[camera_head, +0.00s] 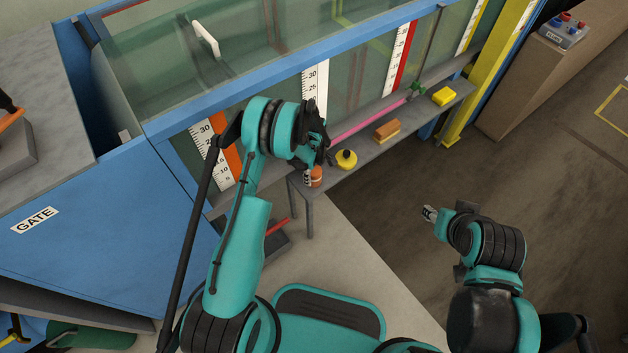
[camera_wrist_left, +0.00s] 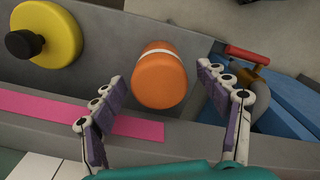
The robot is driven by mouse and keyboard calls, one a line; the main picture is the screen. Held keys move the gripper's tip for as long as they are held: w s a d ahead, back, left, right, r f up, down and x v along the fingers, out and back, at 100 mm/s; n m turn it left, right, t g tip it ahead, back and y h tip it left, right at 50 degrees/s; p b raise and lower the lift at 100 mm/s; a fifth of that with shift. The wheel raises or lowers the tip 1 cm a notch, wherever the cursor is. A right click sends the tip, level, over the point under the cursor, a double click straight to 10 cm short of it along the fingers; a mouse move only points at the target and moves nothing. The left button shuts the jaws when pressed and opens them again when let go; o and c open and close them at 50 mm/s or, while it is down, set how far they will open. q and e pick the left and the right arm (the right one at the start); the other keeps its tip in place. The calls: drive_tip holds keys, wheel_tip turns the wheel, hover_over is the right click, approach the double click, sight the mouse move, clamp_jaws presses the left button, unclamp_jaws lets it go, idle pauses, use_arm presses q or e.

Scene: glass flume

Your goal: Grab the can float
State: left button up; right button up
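The can float is an orange can with a white band (camera_wrist_left: 160,76), standing on the narrow grey shelf beside the flume. In the head view the can float (camera_head: 315,177) is partly hidden behind my left gripper (camera_head: 311,172). In the left wrist view my left gripper (camera_wrist_left: 165,108) is open, with its purple-padded fingers spread on either side of the near part of the can. I see no clear contact between pads and can. My right gripper (camera_head: 430,214) is far off to the right, over the floor; its fingers are too small to judge.
A yellow round float with a black knob (camera_head: 346,159) stands right beside the can on the shelf (camera_head: 420,114). The glass flume wall rises behind.

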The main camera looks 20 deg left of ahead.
use_arm(q)
drive_tip(key=c, duration=1.6)
